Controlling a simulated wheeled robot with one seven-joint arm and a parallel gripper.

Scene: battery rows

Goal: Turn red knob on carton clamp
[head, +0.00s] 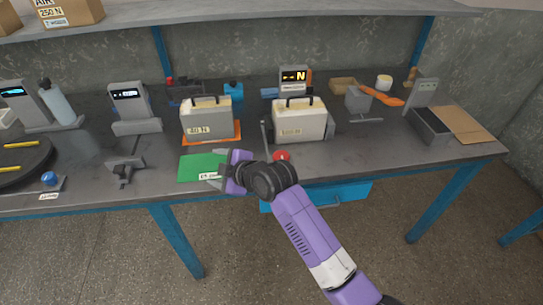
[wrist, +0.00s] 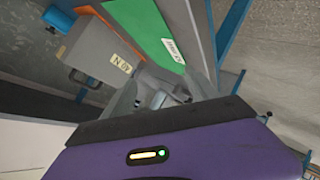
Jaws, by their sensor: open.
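The red knob (head: 281,155) shows in the head view at the front of the carton clamp (head: 265,139), just beyond my wrist, which partly hides it. A cream carton (head: 299,120) with a dark handle sits at the clamp. My gripper (head: 226,171) is left of the knob, over the right end of the green mat, pointing left and away from the knob. It is open, with nothing seen between the fingers. In the wrist view my gripper (wrist: 160,92) shows near the green mat; the red knob is not seen there.
A grey carton (head: 206,121) stands on an orange mat (head: 238,137), behind the green mat (head: 196,168). A display (head: 295,78) stands behind the clamp. A blue drawer (head: 342,192) hangs under the table edge.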

